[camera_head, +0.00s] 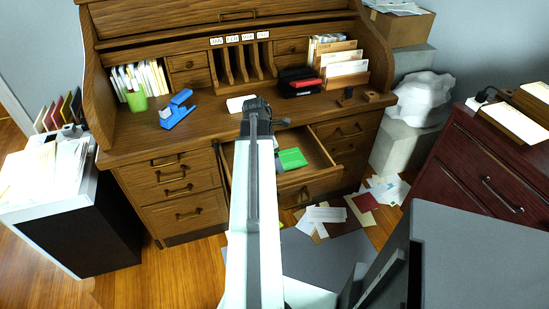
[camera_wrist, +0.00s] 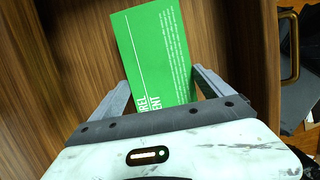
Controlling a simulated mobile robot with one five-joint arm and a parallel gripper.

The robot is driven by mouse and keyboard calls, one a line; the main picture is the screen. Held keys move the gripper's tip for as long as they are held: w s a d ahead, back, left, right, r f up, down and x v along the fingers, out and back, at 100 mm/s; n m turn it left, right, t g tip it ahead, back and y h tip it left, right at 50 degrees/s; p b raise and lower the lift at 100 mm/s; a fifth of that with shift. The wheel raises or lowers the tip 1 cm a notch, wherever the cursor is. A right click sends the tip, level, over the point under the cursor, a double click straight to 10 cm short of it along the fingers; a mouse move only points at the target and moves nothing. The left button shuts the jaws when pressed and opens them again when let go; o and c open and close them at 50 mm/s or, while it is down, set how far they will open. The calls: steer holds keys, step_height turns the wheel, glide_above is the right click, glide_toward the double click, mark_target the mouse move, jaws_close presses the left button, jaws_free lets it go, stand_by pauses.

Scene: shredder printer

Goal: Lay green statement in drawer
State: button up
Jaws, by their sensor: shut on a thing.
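The green statement (camera_head: 291,159) is a flat green card with white print. In the wrist view the green statement (camera_wrist: 155,50) lies between the two fingers of my gripper (camera_wrist: 161,82), which is shut on its near part. In the head view my gripper (camera_head: 281,164) is partly hidden by my arm. The drawer (camera_head: 322,158) is pulled out from the middle of the wooden desk. The card shows within the drawer's outline, and wood of the drawer (camera_wrist: 62,60) surrounds it in the wrist view. I cannot tell whether the card touches the drawer bottom.
The rolltop desk (camera_head: 165,140) carries a blue stapler (camera_head: 177,110), a green cup (camera_head: 137,100), and a black and red item (camera_head: 299,83). Papers (camera_head: 322,216) lie on the floor below the drawer. A dark red cabinet (camera_head: 480,165) stands at right. A paper-topped black unit (camera_head: 95,230) stands at left.

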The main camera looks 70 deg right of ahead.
steer(key=shift+f, duration=0.1)
steer(key=o, duration=1.1)
steer(key=p+v, duration=0.8)
steer(key=shift+f, duration=0.1)
steer(key=shift+s, duration=0.1)
